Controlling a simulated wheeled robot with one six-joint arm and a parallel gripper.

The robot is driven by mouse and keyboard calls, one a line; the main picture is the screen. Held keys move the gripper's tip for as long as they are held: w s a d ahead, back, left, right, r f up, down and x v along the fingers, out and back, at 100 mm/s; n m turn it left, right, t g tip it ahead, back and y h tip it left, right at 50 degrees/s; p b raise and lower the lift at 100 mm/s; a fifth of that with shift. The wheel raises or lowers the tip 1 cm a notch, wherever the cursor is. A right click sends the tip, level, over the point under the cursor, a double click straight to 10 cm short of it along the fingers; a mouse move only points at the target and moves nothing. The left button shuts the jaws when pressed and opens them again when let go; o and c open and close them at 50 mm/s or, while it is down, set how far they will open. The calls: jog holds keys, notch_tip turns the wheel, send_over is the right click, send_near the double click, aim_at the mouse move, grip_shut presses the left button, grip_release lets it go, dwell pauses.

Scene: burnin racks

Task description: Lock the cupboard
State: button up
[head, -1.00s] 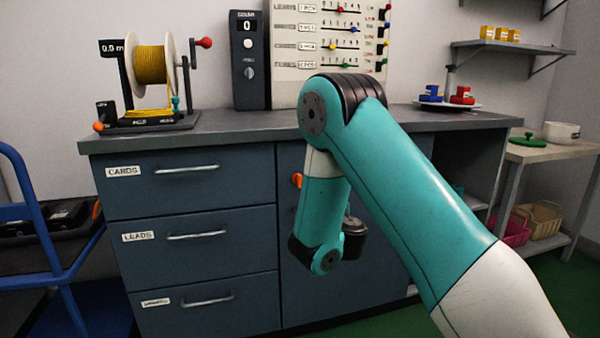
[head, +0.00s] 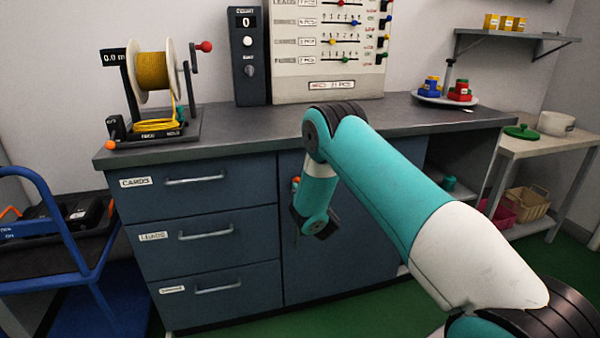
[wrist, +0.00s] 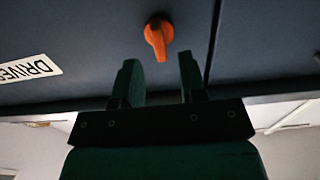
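The cupboard door (head: 345,245) is a dark blue-grey panel right of the drawers in the head view, and it looks closed. Its orange turn-knob (wrist: 158,38) shows whole in the wrist view, with its grip pointing down the picture towards my fingers. In the head view only a sliver of the knob (head: 296,182) shows beside my arm. My gripper (wrist: 157,65) is open and empty, its two dark green fingers spread just short of the knob and apart from it. In the head view my wrist hangs before the door and hides the fingers.
A white label (wrist: 28,70) reads upside down in the wrist view. Drawers (head: 205,235) with bar handles stand left of the door. The worktop (head: 240,130) above holds a cable reel (head: 152,75). A blue trolley (head: 60,235) stands at left, a side table (head: 535,150) at right.

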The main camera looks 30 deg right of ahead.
jog(key=shift+p+x, duration=0.6)
jog(key=shift+x, duration=1.1)
jog(key=shift+c, duration=0.4)
grip_shut()
